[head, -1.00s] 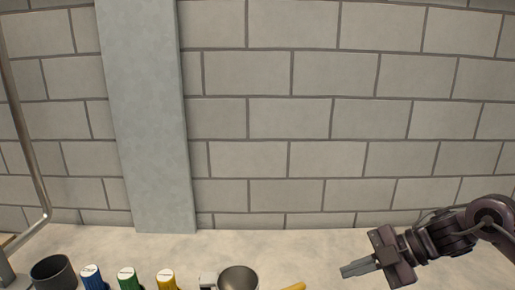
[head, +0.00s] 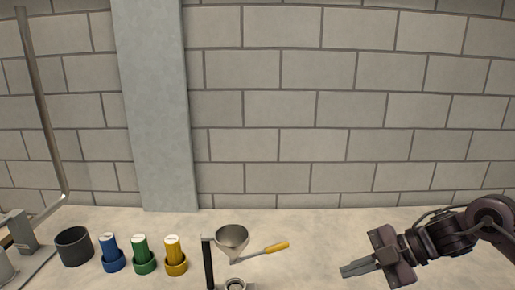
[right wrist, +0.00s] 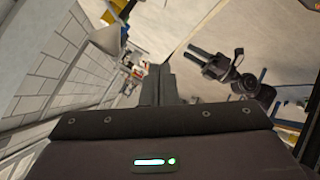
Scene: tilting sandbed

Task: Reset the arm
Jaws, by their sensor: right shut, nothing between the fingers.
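My right gripper (head: 345,270) is shut and empty. In the head view it hangs at the lower right above the table, with its fingers pointing left. Its fingers also show in the right wrist view (right wrist: 156,82), one against the other. Another dark arm with a gripper (right wrist: 200,58), which looks like my left one, shows in the right wrist view over the pale surface.
On the pale table (head: 330,235) stand a dark cup (head: 74,247), blue (head: 111,254), green (head: 143,256) and yellow (head: 175,257) containers, and a metal funnel (head: 232,240) on a stand beside a yellow-handled tool (head: 275,247). A metal frame (head: 42,110) rises at left. Table between tool and right gripper is clear.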

